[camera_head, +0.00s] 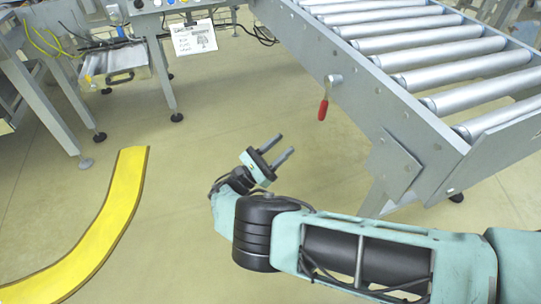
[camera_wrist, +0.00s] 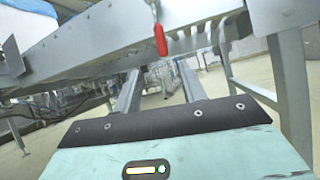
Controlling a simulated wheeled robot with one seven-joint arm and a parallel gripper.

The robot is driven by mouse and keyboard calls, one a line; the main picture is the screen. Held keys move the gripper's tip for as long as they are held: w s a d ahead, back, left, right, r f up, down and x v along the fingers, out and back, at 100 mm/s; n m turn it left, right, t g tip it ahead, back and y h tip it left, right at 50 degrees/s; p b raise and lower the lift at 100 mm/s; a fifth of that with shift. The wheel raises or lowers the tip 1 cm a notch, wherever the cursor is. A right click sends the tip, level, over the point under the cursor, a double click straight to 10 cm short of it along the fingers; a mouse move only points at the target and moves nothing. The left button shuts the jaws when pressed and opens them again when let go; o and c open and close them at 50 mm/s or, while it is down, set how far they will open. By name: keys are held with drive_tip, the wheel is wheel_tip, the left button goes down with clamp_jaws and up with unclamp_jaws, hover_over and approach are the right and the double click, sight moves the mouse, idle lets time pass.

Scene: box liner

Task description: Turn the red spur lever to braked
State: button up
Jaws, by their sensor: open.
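The red spur lever (camera_head: 323,108) hangs down from a grey pivot on the side rail of the roller conveyor (camera_head: 408,118). Its red grip points nearly straight down in the head view. In the wrist view the lever (camera_wrist: 160,40) shows above the fingers, near the picture's middle, its grip also hanging down. My gripper (camera_head: 286,147) is open and empty, below and to the left of the lever in the head view, apart from it. Its two fingers also show in the wrist view (camera_wrist: 160,88), spread with a gap between them.
A conveyor leg (camera_head: 388,180) stands right of my gripper. A yellow curved floor strip (camera_head: 113,225) lies at left. A grey bench frame with a metal box (camera_head: 120,75) and a paper sign (camera_head: 194,38) stand behind. The floor between is clear.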

drive_tip(key=v, duration=0.3)
drive_tip(key=shift+s+a+f+b, duration=0.1)
drive_tip(key=shift+a+b, duration=0.1)
drive_tip(key=shift+b, duration=0.1)
